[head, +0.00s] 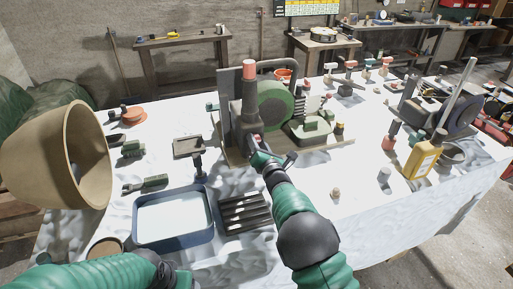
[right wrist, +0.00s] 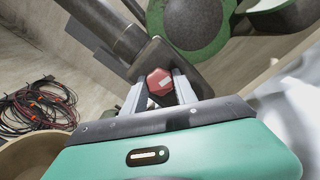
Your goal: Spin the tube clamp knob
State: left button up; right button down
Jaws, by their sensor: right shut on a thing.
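The tube clamp is part of a dark machine (head: 250,112) with an upright tube and a green round disc, standing on a board at the middle of the table. The clamp's red faceted knob (right wrist: 160,82) shows clearly in the right wrist view. My right gripper (right wrist: 162,86) is shut on the knob, with one finger on each side of it. In the head view my right gripper (head: 258,148) reaches the front of the machine and mostly hides the knob. My left arm crosses the lower left corner; its gripper is out of the picture.
A blue-rimmed tray (head: 172,244) and a dark slotted rack (head: 244,212) lie in front of the machine. A large tan bowl-shaped object (head: 92,155) is at the left. A yellow bottle (head: 421,160) stands at the right. Coiled cables (right wrist: 38,108) show in the wrist view.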

jog(key=m+b, duration=0.3)
jog(key=m, duration=0.5)
jog(key=f+m+b, duration=0.1)
jog(key=m+b, duration=0.3)
jog(key=m, duration=0.4)
jog(key=m+b, duration=0.3)
jog(key=m, duration=0.5)
jog(key=shift+f+m+b, duration=0.15)
jog(key=shift+m+b, duration=0.2)
jog(key=shift+m, duration=0.05)
jog(key=shift+s, duration=0.1)
jog(key=c, duration=1.4)
grip_release()
jog(key=o, duration=0.4)
jog(key=shift+r, duration=0.3)
